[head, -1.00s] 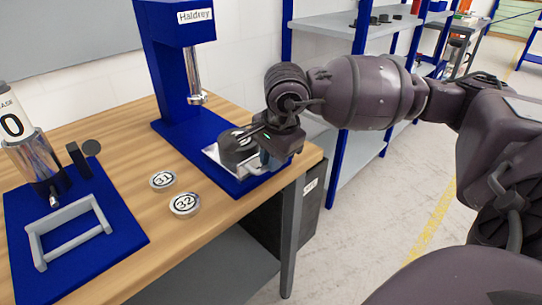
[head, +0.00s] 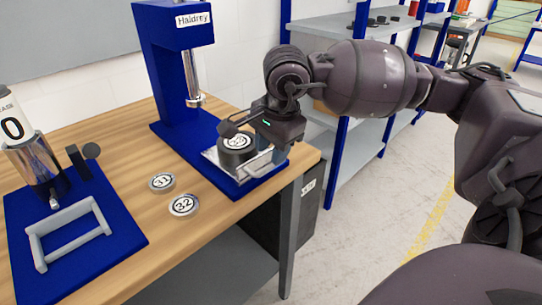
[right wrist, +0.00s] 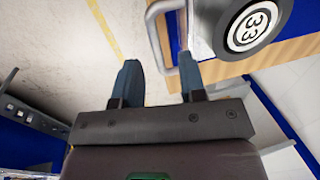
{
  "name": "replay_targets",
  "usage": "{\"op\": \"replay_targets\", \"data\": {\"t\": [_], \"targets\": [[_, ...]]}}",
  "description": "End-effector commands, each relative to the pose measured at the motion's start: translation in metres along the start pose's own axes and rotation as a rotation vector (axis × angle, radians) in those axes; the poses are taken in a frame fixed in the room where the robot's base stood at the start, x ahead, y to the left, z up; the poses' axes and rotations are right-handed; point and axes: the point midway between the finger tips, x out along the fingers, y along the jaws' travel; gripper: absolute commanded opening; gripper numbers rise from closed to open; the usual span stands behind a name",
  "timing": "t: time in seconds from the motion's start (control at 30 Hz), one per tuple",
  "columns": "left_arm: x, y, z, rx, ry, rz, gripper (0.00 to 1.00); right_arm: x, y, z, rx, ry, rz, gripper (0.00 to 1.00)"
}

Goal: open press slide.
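The blue press (head: 172,60), labelled Haldrey, stands at the back of the bench with its silver ram (head: 193,78) raised. Its metal slide (head: 213,157) sits at the front of the blue base, clear of the ram, and carries a dark puck marked 33 (head: 237,156). The slide's grey handle (head: 262,168) faces the bench's front edge. My right gripper (right wrist: 160,62) is open near the handle, which also shows in the right wrist view (right wrist: 156,38), between the fingertips in that picture. Contact cannot be told. My left gripper is not in view.
Pucks 31 (head: 162,182) and 32 (head: 184,205) lie on the wooden bench (head: 125,150) left of the press. A blue-based device (head: 115,228) with a grey frame and a display reading 0 stands further left. Blue shelving (head: 340,60) is behind my right arm.

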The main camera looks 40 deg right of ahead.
Motion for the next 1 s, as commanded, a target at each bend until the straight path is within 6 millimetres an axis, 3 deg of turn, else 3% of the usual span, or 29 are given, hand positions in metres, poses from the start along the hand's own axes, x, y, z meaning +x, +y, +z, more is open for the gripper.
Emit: {"op": "replay_targets", "data": {"t": [0.1, 0.4, 1.0], "targets": [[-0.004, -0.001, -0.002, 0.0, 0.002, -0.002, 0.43, -0.028, -0.001, 0.0, 0.0, 0.002, -0.009, 0.38], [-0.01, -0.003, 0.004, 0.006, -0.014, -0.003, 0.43, -0.066, -0.001, 0.0, 0.001, 0.001, -0.004, 0.38], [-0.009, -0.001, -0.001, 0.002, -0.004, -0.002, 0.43, -0.072, 0.0, 0.0, 0.0, 0.0, -0.001, 0.38]]}}
